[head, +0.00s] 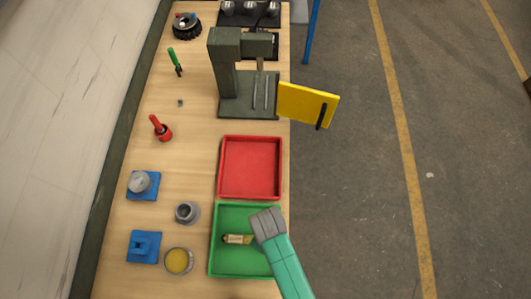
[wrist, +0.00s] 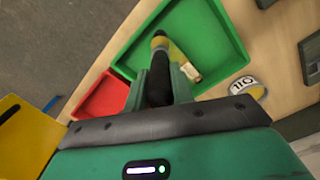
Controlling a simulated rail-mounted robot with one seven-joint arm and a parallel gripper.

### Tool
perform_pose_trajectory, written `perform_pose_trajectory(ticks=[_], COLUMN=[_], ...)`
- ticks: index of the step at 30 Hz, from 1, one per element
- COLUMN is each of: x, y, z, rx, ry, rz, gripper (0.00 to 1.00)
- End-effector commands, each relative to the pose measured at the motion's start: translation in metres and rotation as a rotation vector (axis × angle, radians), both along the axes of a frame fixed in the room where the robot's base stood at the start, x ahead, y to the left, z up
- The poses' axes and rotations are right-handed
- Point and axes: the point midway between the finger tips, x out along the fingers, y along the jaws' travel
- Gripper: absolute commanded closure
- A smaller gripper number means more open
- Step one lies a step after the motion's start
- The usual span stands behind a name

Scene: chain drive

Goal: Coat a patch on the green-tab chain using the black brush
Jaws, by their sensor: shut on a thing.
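My gripper (head: 266,222) is over the right side of the green tray (head: 214,262). In the wrist view its fingers (wrist: 160,88) are shut on a black-handled thing, which looks like the black brush (wrist: 158,90). In the head view the brush is hidden by my gripper. I cannot pick out a green-tab chain. A black ribbed ring (head: 187,27) with small blue and red parts lies at the far end of the bench.
A small yellow-and-cream item (head: 237,239) lies in the green tray. A cup of yellow liquid (head: 179,261), labelled OIL in the wrist view (wrist: 247,87), stands left. A red tray (head: 250,167) and a press with yellow guard (head: 308,105) lie beyond. A grey pot (head: 187,212) stands nearby.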

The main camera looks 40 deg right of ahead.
Motion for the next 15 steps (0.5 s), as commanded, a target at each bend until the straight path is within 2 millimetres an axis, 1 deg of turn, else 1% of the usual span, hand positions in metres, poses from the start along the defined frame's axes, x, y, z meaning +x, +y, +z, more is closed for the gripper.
perform_pose_trajectory(ticks=[9,15], x=[0.001,0.001], y=[0.0,0.001], z=[0.029,0.045], rx=[-0.001,0.0], ry=[-0.001,-0.002], rz=[0.001,0.002], gripper=[0.99,0.99])
